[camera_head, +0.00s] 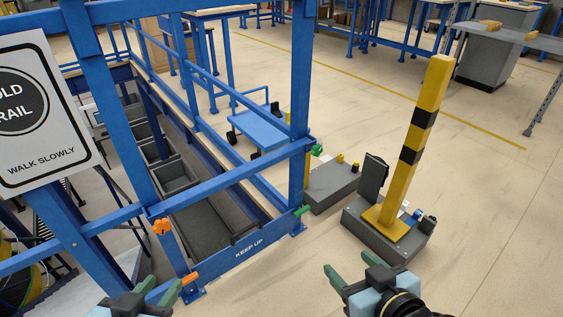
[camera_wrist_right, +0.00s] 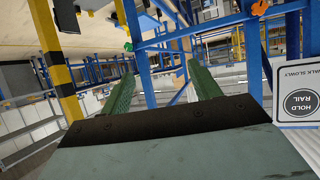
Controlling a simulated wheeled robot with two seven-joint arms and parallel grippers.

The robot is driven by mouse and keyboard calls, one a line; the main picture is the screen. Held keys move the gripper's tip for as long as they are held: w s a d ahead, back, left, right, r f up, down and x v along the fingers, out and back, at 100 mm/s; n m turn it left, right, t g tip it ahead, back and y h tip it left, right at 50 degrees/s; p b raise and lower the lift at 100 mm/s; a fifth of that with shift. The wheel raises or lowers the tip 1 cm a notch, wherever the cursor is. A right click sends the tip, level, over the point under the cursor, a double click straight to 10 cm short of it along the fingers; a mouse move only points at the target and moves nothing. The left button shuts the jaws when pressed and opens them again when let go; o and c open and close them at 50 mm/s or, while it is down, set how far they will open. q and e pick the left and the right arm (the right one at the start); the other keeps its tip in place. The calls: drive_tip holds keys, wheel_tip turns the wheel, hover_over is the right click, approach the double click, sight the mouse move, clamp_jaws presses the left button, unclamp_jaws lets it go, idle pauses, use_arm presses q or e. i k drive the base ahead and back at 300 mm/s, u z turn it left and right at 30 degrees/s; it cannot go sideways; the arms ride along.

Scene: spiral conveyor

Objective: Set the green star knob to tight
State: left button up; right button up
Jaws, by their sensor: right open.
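A green star knob (camera_head: 317,150) sits on the blue post at the right end of the rail frame in the head view. A green shape that looks like it (camera_wrist_right: 128,46) shows in the right wrist view. The knob's setting is too small to read. My right gripper (camera_head: 349,268) is open and empty, below and right of the knob in the head view; its green fingers are apart in the wrist view (camera_wrist_right: 162,75). My left gripper (camera_head: 161,284) is at the bottom left, its fingers apart, partly cut off by the frame edge.
A green handle (camera_head: 302,211) is lower on the same post. An orange star knob (camera_head: 161,226) is on the left post. A yellow-black post (camera_head: 420,135) stands on a grey base at right. A blue cart (camera_head: 262,130) is behind the rails. Open floor lies right of the frame.

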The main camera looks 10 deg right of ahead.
sight(318, 149)
drive_tip(key=z, duration=0.55)
drive_tip(key=i, duration=0.5)
drive_tip(key=z, duration=0.7)
drive_tip(key=i, duration=0.65)
drive_tip(key=u, duration=0.3)
